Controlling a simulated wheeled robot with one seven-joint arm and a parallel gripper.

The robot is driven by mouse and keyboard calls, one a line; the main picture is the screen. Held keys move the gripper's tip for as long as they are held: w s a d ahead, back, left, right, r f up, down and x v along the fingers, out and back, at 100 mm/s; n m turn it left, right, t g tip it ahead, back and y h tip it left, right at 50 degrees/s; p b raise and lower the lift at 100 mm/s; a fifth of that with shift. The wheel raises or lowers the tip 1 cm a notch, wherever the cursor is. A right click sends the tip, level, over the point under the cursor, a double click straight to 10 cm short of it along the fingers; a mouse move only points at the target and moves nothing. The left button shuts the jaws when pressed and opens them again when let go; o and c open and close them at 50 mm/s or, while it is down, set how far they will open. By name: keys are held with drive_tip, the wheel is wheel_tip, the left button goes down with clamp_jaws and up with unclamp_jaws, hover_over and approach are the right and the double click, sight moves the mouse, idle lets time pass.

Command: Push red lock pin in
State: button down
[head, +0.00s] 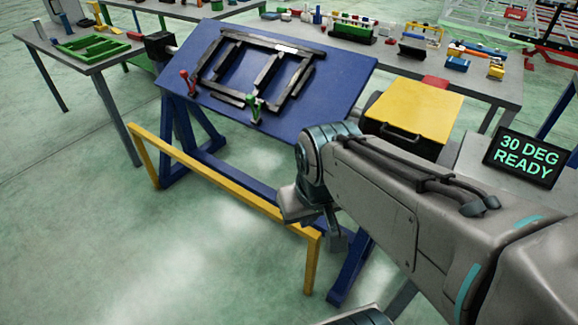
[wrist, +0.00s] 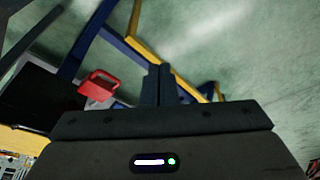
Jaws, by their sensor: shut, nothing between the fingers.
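A red handle-shaped part (wrist: 98,83), which looks like the red lock pin, shows in the wrist view on a pale block, left of my fingers. How far in it sits cannot be told. In the head view I cannot make it out; my arm covers much of that side. My gripper (wrist: 158,80) has its two dark fingers together and empty, apart from the red part. In the head view my gripper (head: 337,240) is partly hidden under my arm, beside the blue stand. The tilted blue board (head: 340,75) carries a black frame (head: 255,70).
A yellow box (head: 415,108) and a sign (head: 525,157) reading "30 DEG READY" stand to the right. A yellow rail (head: 215,180) runs low before the stand. Red (head: 187,82) and green (head: 253,107) clamps rise from the board. The floor in front is clear.

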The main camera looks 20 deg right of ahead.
drive_tip(key=w+d+f+n+h, duration=0.1)
drive_tip(key=w+d+f+n, duration=0.4)
drive_tip(key=n, duration=0.8)
drive_tip(key=w+d+f+n+g+h, duration=0.1)
drive_tip(key=w+d+f+n, duration=0.4)
drive_tip(key=w+n, duration=0.5)
drive_tip(key=shift+w+f+n+b, duration=0.2)
drive_tip(key=shift+f+n+b, duration=0.25)
drive_tip(key=shift+f+n, duration=0.7)
drive_tip(key=shift+r+n, duration=0.25)
drive_tip(key=w+d+f, duration=0.4)
drive_tip(key=d+f, duration=0.1)
drive_tip(key=f, duration=0.4)
